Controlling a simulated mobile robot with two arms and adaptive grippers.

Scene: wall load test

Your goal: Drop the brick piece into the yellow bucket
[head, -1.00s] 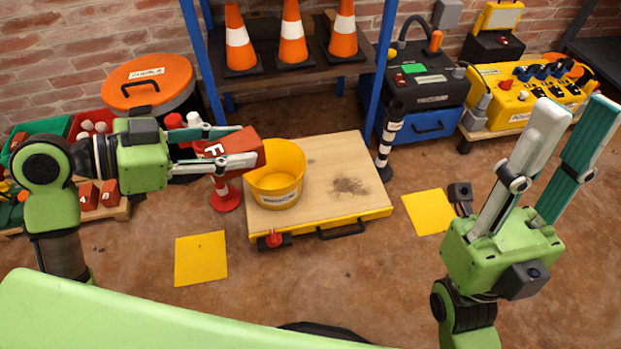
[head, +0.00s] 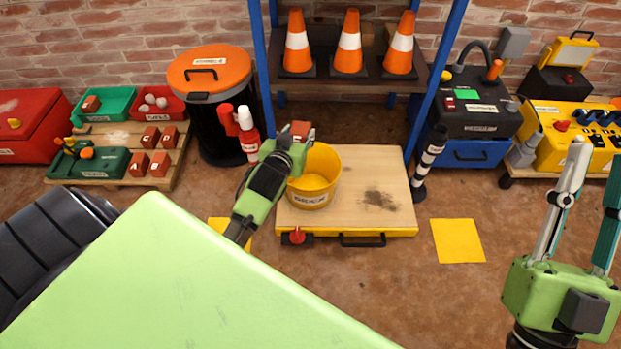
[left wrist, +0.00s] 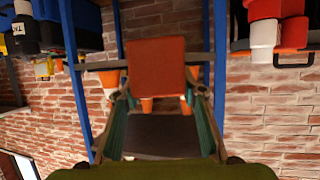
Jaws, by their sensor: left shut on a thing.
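The yellow bucket (head: 321,180) stands upright on the left part of a wooden platform (head: 350,213) in the head view. My left gripper (head: 297,141) is shut on a red-orange brick piece (head: 301,128), which shows just past the fingers at the bucket's upper left rim. The brick's height above the bucket is hard to tell, and the gripper hides part of both. In the left wrist view the brick (left wrist: 157,65) sits between the two fingertips, and the bucket is not visible. My right gripper (head: 597,165) is open and empty at the right edge.
A blue-framed shelf (head: 345,88) with orange cones (head: 349,45) stands behind the platform. A red-and-white bottle (head: 249,138) and an orange-lidded bin (head: 210,90) are left of the bucket. A striped post (head: 430,160) stands at the platform's right. Several bricks lie on a pallet (head: 120,135).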

